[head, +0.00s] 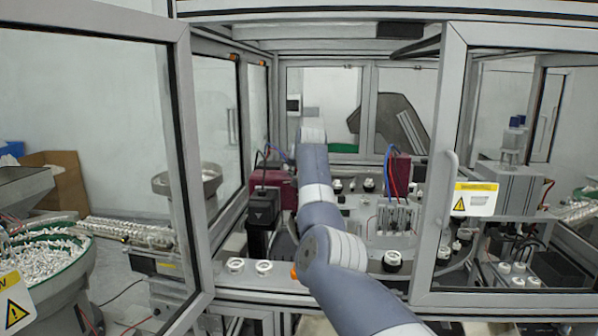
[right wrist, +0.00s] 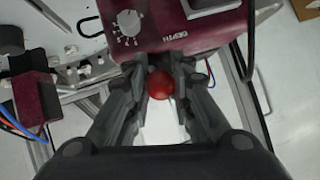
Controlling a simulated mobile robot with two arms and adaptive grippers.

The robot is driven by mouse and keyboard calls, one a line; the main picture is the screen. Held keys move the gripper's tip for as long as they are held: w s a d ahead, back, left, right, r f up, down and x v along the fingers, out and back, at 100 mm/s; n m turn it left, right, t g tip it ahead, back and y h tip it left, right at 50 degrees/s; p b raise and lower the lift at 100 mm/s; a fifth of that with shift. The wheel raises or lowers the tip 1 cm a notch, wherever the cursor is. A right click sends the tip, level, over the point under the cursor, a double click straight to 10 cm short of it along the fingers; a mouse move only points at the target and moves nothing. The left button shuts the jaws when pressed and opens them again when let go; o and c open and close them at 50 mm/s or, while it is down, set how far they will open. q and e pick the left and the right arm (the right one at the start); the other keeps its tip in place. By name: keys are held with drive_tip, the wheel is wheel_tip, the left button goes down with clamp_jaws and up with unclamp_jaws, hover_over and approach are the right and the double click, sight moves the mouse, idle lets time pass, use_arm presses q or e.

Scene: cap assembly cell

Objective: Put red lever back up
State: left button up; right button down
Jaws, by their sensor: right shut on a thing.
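The red lever's round knob (right wrist: 161,85) shows in the right wrist view, between the two fingertips of my right gripper (right wrist: 160,80). The gripper is shut on the knob. The rest of the lever is hidden under the knob and fingers. Just above the knob is a dark red box (right wrist: 180,30) with a white dial. In the head view this red box (head: 284,192) stands left of my right arm, which reaches into the cell. The knob and the right fingertips are hidden in the head view. My left gripper is not in view.
An open framed door (head: 183,130) stands at the left and another with a warning label (head: 450,160) at the right. A black device (head: 263,212) stands beside the arm. A second dark red block (head: 398,172) with blue and red cables is right of it.

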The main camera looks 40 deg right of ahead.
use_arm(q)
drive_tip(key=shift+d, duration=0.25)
use_arm(e)
drive_tip(key=shift+r, duration=0.25)
drive_tip(key=c, duration=1.5)
unclamp_jaws()
drive_tip(key=shift+o, duration=0.7)
drive_tip(key=shift+f, duration=0.1)
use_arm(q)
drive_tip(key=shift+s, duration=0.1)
use_arm(e)
drive_tip(key=v, duration=1.2)
drive_tip(key=shift+d, duration=0.1)
